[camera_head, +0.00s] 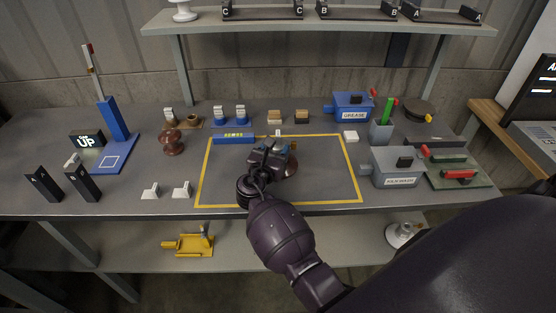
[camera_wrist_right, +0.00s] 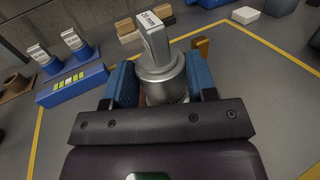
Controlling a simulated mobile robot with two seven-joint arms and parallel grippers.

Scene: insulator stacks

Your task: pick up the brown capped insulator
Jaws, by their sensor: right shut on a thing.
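The brown capped insulator (camera_head: 292,168) is inside the yellow-outlined area, mostly hidden behind my right gripper in the head view; a bit of its brown body shows at the right. In the right wrist view its grey metal cap (camera_wrist_right: 160,78), with an upright tongue and a small white label, sits between the two blue finger pads of my right gripper (camera_wrist_right: 162,84). The right gripper (camera_head: 268,155) is shut on this cap. I cannot tell whether the insulator touches the table. My left gripper is not in view.
Another brown insulator (camera_head: 172,143) stands left of the yellow outline (camera_head: 202,180). A blue block with yellow marks (camera_head: 234,139) lies at its back edge. A blue grease box (camera_head: 352,107) and a grey box (camera_head: 397,168) stand to the right. The outlined area's right half is clear.

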